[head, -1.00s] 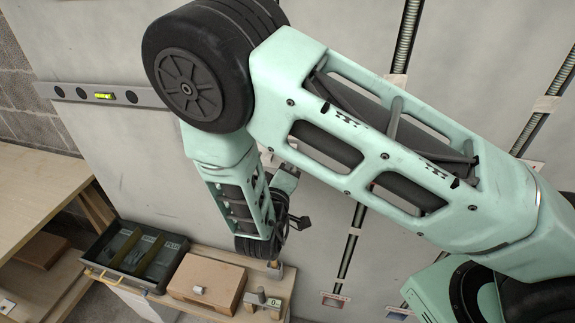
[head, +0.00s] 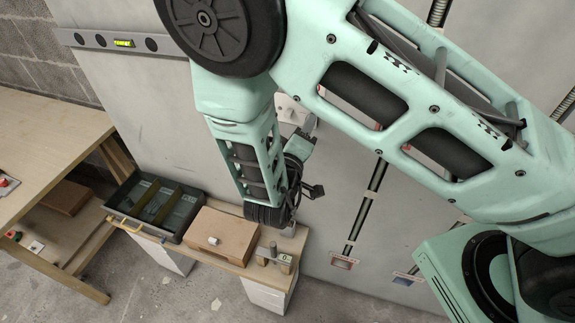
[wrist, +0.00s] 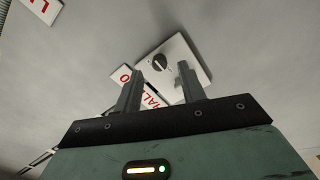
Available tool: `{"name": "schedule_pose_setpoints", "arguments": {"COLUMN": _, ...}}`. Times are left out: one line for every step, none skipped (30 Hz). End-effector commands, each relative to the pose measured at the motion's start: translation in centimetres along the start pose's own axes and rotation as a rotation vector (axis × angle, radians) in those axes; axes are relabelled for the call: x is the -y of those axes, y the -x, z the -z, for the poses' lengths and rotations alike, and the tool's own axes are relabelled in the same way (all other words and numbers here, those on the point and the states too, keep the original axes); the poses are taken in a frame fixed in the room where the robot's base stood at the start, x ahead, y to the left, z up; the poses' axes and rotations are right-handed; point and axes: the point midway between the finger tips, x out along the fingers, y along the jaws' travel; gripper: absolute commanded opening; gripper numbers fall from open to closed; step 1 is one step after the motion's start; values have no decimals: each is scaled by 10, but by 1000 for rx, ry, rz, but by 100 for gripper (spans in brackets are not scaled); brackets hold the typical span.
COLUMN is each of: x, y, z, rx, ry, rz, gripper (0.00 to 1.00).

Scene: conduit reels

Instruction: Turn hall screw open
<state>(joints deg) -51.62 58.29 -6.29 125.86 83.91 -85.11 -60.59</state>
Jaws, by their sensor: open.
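The hall screw (wrist: 160,62) is a dark round knob with a pale slot line, set on a white square plate (wrist: 185,47) on the grey wall. A white label with red letters "HAL" (wrist: 151,99) lies just below the plate, partly hidden by my gripper's fingers. My gripper (wrist: 159,78) is open, with its two fingers apart and nothing between them. In the wrist view the knob shows just beyond the gap between the fingertips, apart from them. In the head view my gripper (head: 300,143) is near the wall, beside a pale plate (head: 292,110) partly hidden by my arm.
A low bench holds a dark open tray (head: 116,209), a brown box (head: 222,236) and a small grey block (head: 272,256). A spirit level (head: 88,39) is on the wall. Conduits (head: 372,195) run down the wall right of my gripper. A wooden table (head: 40,130) stands left.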

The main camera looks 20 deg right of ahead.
Motion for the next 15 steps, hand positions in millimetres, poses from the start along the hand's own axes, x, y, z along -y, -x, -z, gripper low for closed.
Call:
{"name": "schedule_pose_setpoints", "arguments": {"x": 5, "y": 13, "z": 0, "rx": -4, "ry": -3, "rz": 5, "gripper": 40}}
{"name": "schedule_pose_setpoints", "arguments": {"x": 5, "y": 20, "z": -1, "rx": -4, "ry": -2, "rz": 5, "gripper": 40}}
{"name": "schedule_pose_setpoints", "arguments": {"x": 5, "y": 29, "z": -1, "rx": -4, "ry": -2, "rz": 4, "gripper": 40}}
{"name": "schedule_pose_setpoints", "arguments": {"x": 5, "y": 37, "z": -1, "rx": -5, "ry": -1, "rz": 4, "gripper": 40}}
{"name": "schedule_pose_setpoints", "arguments": {"x": 5, "y": 44, "z": -1, "rx": -4, "ry": -1, "rz": 4, "gripper": 40}}
{"name": "schedule_pose_setpoints", "arguments": {"x": 5, "y": 53, "z": -1, "rx": -4, "ry": -2, "rz": 5, "gripper": 40}}
{"name": "schedule_pose_setpoints", "arguments": {"x": 5, "y": 60, "z": -1, "rx": -4, "ry": -2, "rz": 4, "gripper": 40}}
{"name": "schedule_pose_setpoints", "arguments": {"x": 5, "y": 67, "z": 0, "rx": -5, "ry": -3, "rz": 4, "gripper": 40}}
{"name": "schedule_pose_setpoints", "arguments": {"x": 5, "y": 77, "z": -1, "rx": -4, "ry": -2, "rz": 5, "gripper": 40}}
{"name": "schedule_pose_setpoints", "arguments": {"x": 5, "y": 84, "z": -1, "rx": -4, "ry": -2, "rz": 5, "gripper": 40}}
{"name": "schedule_pose_setpoints", "arguments": {"x": 4, "y": 90, "z": -1, "rx": -4, "ry": -1, "rz": 4, "gripper": 40}}
{"name": "schedule_pose_setpoints", "arguments": {"x": 4, "y": 99, "z": -1, "rx": -3, "ry": -2, "rz": 4, "gripper": 40}}
{"name": "schedule_pose_setpoints", "arguments": {"x": 4, "y": 105, "z": 0, "rx": -4, "ry": -2, "rz": 5, "gripper": 40}}
{"name": "schedule_pose_setpoints", "arguments": {"x": 4, "y": 110, "z": -1, "rx": -3, "ry": -2, "rz": 3, "gripper": 40}}
{"name": "schedule_pose_setpoints", "arguments": {"x": 3, "y": 117, "z": -1, "rx": -3, "ry": -1, "rz": 3, "gripper": 40}}
